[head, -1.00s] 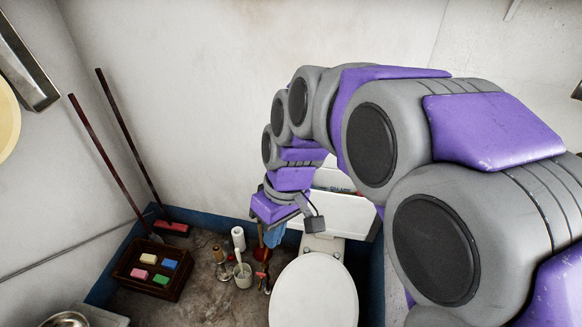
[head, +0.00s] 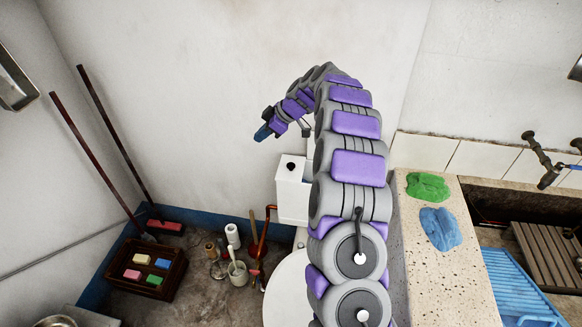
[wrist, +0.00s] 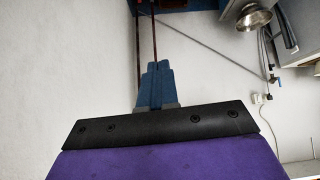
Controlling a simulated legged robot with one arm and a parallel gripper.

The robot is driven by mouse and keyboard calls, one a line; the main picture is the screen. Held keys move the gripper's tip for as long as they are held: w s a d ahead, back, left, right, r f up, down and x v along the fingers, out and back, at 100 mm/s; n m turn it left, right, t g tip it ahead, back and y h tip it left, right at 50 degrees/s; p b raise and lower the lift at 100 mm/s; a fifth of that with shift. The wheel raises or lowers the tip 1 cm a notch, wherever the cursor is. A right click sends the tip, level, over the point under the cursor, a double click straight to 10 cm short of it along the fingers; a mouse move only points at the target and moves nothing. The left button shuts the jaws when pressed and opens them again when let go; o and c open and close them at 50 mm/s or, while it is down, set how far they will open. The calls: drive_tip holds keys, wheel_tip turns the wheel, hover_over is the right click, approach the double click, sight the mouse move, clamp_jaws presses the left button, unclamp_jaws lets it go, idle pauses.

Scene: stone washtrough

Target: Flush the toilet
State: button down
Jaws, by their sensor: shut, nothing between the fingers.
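The white toilet (head: 283,292) stands low in the middle of the head view, its lid down and partly hidden by my arm. Its white cistern (head: 288,203) is behind it against the wall, with a small black knob (head: 290,166) at the top. The right part of the cistern is hidden behind my arm. My gripper (head: 263,132) has blue fingers and shows above and left of the cistern, apart from it, pointing down-left. The fingers are shut and empty; they also show in the wrist view (wrist: 155,84).
To the right is the stone trough (head: 420,262) with green (head: 428,186) and blue cloths (head: 440,229).

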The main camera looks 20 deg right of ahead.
drive_tip(key=w+d+f+n+t+b, duration=0.1)
drive_tip(key=w+d+f+n+t, duration=0.15)
drive_tip(key=w+d+f, duration=0.5)
drive_tip(key=n+h+b, duration=0.1)
drive_tip(key=n, duration=0.1)
hover_over(293, 166)
wheel_tip(293, 166, down, 13)
drive_tip(key=shift+w+f, duration=0.15)
drive_tip(key=shift+f, duration=0.05)
drive_tip(key=shift+a+f+t+b, duration=0.2)
drive_tip(key=shift+f+t+b, duration=0.05)
drive_tip(key=shift+f+b, duration=0.25)
drive_tip(key=shift+d, duration=0.25)
drive_tip(key=shift+a, duration=0.2)
drive_tip(key=shift+d, duration=0.1)
